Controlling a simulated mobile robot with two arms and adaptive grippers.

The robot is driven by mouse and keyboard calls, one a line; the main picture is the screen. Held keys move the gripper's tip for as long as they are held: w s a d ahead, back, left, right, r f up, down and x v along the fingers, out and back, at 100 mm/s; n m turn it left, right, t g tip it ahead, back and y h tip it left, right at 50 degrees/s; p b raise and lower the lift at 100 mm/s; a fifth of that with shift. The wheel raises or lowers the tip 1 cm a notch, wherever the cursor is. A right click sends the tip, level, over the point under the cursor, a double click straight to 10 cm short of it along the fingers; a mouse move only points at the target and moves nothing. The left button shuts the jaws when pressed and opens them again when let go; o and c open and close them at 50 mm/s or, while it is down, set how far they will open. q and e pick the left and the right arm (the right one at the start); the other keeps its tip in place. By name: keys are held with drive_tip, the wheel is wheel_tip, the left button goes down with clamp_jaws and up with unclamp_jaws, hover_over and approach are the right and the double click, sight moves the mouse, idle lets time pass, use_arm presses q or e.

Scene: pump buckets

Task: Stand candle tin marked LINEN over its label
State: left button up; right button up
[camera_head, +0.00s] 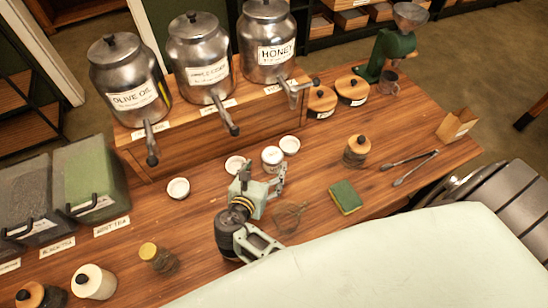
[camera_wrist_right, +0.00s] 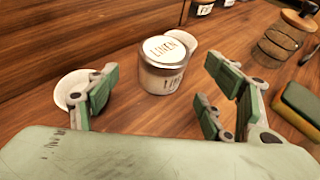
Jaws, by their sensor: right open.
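The candle tin marked LINEN (camera_wrist_right: 165,68) stands upright on the wooden counter, with a white lettered top and a silver rim. It also shows in the head view (camera_head: 272,159). My right gripper (camera_head: 262,177) is open, low over the counter in front of the tin. In the right wrist view its fingers (camera_wrist_right: 160,100) spread to either side, with the tin beyond them, between and apart from both. Part of the lettering on the tin's side shows. I cannot make out a separate LINEN label on the counter. My left gripper is not in view.
White round dishes lie left (camera_head: 235,164), behind (camera_head: 290,145) and farther left (camera_head: 178,188) of the tin. A wooden riser (camera_head: 200,137) with metal jars stands behind. A green sponge (camera_head: 345,197), wooden-topped jar (camera_head: 356,151) and tongs (camera_head: 412,166) lie to the right.

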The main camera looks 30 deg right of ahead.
sight(269, 164)
drive_tip(key=shift+w+d+f, duration=0.1)
drive_tip(key=shift+d, duration=0.1)
drive_tip(key=b+x, duration=0.3)
drive_tip(key=x, duration=0.1)
drive_tip(key=shift+w+d+f, duration=0.1)
drive_tip(key=shift+d, duration=0.1)
drive_tip(key=shift+w+d, duration=0.15)
drive_tip(key=shift+c, duration=0.4)
drive_tip(key=c, duration=1.4)
